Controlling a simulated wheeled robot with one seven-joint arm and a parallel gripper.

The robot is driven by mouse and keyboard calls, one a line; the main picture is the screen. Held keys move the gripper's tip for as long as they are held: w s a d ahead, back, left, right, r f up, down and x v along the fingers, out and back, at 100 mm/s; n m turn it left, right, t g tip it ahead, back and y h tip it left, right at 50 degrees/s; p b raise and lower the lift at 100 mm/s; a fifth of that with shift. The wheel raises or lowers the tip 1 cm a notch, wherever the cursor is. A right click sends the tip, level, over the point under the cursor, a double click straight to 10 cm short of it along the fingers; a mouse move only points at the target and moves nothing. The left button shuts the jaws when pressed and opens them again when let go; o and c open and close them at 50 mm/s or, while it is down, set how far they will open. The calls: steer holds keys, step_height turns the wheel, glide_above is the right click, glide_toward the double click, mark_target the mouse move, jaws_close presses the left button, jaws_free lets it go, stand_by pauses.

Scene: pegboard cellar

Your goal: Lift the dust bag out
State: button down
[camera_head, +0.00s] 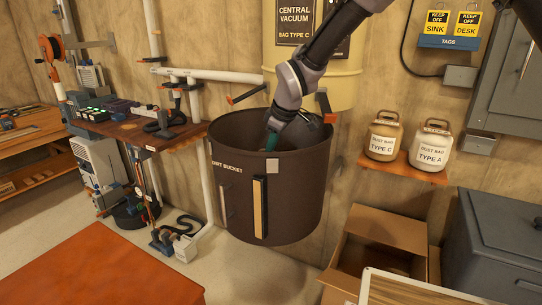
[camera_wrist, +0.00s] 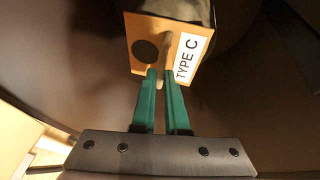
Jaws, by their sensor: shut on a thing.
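The dust bag shows in the wrist view as a tan collar (camera_wrist: 150,28) with a dark round hole and a white "TYPE C" label, and a dark bag body (camera_wrist: 180,8) behind it. My gripper (camera_wrist: 160,76) has green fingers, shut on a pale tab at the collar's front. In the head view my gripper (camera_head: 272,141) reaches down inside the large brown "Dirt bucket" (camera_head: 295,205), just below its rim. There the bag is hidden by the bucket wall.
The cream central vacuum (camera_head: 345,82) labelled "Bag type C" is above the bucket. Two dust bag canisters, Type C (camera_head: 383,137) and Type A (camera_head: 430,148), stand on a shelf at right. An open cardboard box (camera_head: 385,235) lies below. A cluttered workbench (camera_head: 125,130) is left.

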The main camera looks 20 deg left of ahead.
step_height(320, 180, up, 16)
steer(key=shift+r, duration=0.25)
stand_by(0.3)
steer(key=shift+r, duration=2.95)
